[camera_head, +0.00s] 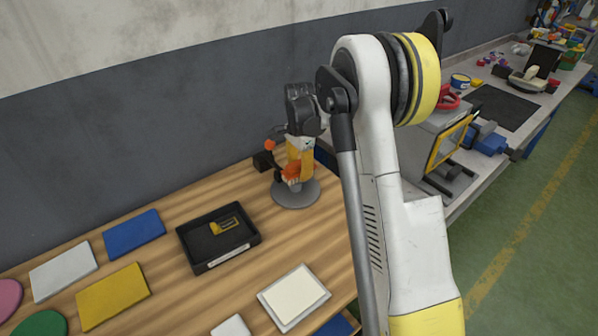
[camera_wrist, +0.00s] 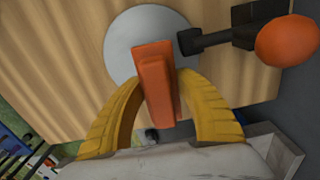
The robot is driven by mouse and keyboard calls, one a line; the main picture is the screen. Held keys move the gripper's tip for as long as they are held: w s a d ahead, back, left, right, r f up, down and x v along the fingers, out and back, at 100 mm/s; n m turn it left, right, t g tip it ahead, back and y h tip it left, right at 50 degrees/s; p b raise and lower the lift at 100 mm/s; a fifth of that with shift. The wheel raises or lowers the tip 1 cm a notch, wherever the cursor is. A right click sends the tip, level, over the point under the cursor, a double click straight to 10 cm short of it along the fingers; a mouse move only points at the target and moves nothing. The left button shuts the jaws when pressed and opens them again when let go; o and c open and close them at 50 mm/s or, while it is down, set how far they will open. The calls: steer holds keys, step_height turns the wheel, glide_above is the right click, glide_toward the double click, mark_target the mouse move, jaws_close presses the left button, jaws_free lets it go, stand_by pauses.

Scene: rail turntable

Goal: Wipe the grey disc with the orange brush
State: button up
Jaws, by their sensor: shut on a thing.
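The grey disc (camera_head: 297,194) lies at the back right of the wooden table, and it also shows in the wrist view (camera_wrist: 120,48). My gripper (camera_head: 293,171) is over the disc. Its yellow fingers are shut on the orange brush (camera_head: 290,174), which sits between them in the wrist view (camera_wrist: 155,82). The brush hides part of the disc. Its lower end is at or just above the disc; I cannot tell whether they touch.
A black fixture with an orange ball (camera_head: 270,145) stands close beside the disc. A black tray (camera_head: 197,262) with a yellow-and-black item lies to the left. Coloured plates, such as a yellow one (camera_head: 113,296) and a white one (camera_head: 293,297), lie around. Grey benches stand right.

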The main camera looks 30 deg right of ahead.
step_height(320, 180, up, 8)
steer(key=p, duration=0.4)
steer(key=shift+f+p, duration=0.1)
steer(key=shift+p, duration=0.2)
steer(key=s+a+f+n+b, duration=0.1)
steer(key=s+a+f+n, duration=0.1)
steer(key=s+a+n, duration=0.3)
steer(key=s+a+f+n+b, duration=0.1)
steer(key=s+a+f+n, duration=0.1)
steer(key=s+a+n, duration=0.3)
steer(key=s+a+f+n+b, duration=0.1)
steer(key=s+a+f+n, duration=0.1)
steer(key=s+a+n, duration=0.2)
steer(key=shift+s+a+f+n, duration=0.1)
steer(key=shift+s+a+n, duration=0.15)
steer(key=shift+n, duration=0.4)
steer(key=shift+s+a+f+n, duration=0.1)
steer(key=shift+s+a+n, duration=0.1)
steer(key=shift+n, duration=0.45)
steer(key=shift+w, duration=0.1)
